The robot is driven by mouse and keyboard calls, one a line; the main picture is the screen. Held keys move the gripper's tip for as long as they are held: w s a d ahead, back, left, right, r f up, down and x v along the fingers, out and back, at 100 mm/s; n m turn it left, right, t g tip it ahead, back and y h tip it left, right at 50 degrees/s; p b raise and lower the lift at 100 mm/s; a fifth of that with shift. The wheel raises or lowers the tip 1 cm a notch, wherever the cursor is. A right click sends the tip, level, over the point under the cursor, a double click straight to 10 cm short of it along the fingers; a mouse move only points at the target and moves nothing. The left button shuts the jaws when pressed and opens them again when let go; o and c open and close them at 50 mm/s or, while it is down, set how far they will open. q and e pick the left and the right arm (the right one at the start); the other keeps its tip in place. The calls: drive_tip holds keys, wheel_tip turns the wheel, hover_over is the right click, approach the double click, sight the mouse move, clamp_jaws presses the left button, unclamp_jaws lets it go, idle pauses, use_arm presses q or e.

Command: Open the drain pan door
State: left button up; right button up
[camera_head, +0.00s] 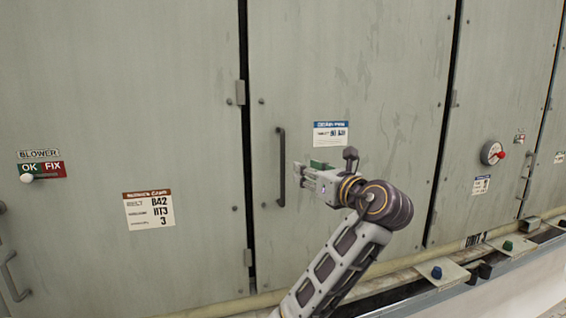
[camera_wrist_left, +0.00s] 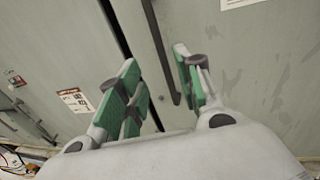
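The drain pan door (camera_head: 350,80) is the wide grey-green panel in the middle of the head view, with a blue-topped label (camera_head: 331,134). It looks shut. Its dark vertical bar handle (camera_head: 281,167) is near its left edge. My left gripper (camera_head: 298,172) is just right of the handle in the head view. In the left wrist view the green-padded fingers (camera_wrist_left: 158,85) are spread open. The handle (camera_wrist_left: 162,50) shows between them, nearer the right finger. Whether a finger touches it I cannot tell. My right gripper is out of view.
The blower door (camera_head: 120,90) is to the left, with an OK/FIX sign (camera_head: 42,170) and a belt label (camera_head: 149,209). A door with a gauge (camera_head: 492,152) is to the right. A ledge with a blue knob (camera_head: 437,272) and a green knob (camera_head: 508,245) runs below.

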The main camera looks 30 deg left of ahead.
sight(284, 161)
use_arm(q)
drive_tip(key=shift+a, duration=0.15)
drive_tip(key=p+x, duration=0.1)
drive_tip(key=x, duration=1)
drive_tip(key=shift+w+a, duration=0.2)
drive_tip(key=shift+a, duration=0.05)
drive_tip(key=shift+w+a, duration=0.3)
drive_tip(key=shift+a, duration=0.3)
drive_tip(key=shift+w+a+f, duration=0.1)
drive_tip(key=shift+w+a, duration=0.05)
drive_tip(key=shift+a, duration=0.05)
drive_tip(key=c, duration=0.4)
clamp_jaws()
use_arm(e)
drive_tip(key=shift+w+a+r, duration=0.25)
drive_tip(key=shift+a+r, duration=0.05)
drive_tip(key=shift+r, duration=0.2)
